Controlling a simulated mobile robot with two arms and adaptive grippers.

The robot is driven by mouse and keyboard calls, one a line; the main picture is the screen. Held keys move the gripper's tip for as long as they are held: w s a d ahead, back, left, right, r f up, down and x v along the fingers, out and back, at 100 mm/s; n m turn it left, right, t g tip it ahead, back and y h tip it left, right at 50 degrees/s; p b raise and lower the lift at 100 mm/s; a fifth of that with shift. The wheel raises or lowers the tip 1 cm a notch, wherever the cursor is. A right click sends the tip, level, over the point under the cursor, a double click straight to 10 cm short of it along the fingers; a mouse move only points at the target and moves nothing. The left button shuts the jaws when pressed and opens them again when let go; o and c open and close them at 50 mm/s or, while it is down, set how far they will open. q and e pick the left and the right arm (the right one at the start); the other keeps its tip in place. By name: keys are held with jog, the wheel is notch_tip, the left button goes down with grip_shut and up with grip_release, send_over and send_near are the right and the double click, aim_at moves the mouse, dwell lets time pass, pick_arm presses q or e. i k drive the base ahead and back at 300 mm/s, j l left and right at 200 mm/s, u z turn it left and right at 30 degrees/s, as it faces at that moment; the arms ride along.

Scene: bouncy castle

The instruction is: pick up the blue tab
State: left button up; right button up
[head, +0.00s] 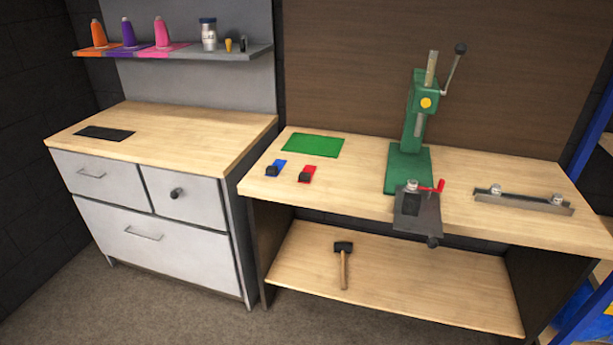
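The blue tab (280,163) lies on the wooden workbench top near its left end, with a small black block (271,171) at its front edge. A red tab (310,169) with a similar black block lies just to its right. The two are apart. Neither of my grippers shows in the head view.
The workbench (350,190) also holds a green mat (313,145) behind the tabs, a green lever press (409,160), a grey vise-like fixture (417,212) and a metal bar (523,201). A mallet (344,265) lies on the lower shelf. A drawer cabinet (165,140) stands left.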

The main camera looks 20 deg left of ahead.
aim_at(273, 170)
jog(key=i+j, duration=0.2)
jog(key=j, duration=0.15)
jog(key=i+j, duration=0.25)
jog(key=j, duration=0.15)
jog(key=i+j, duration=0.2)
jog(key=j, duration=0.15)
jog(key=i+j, duration=0.25)
jog(key=j, duration=0.1)
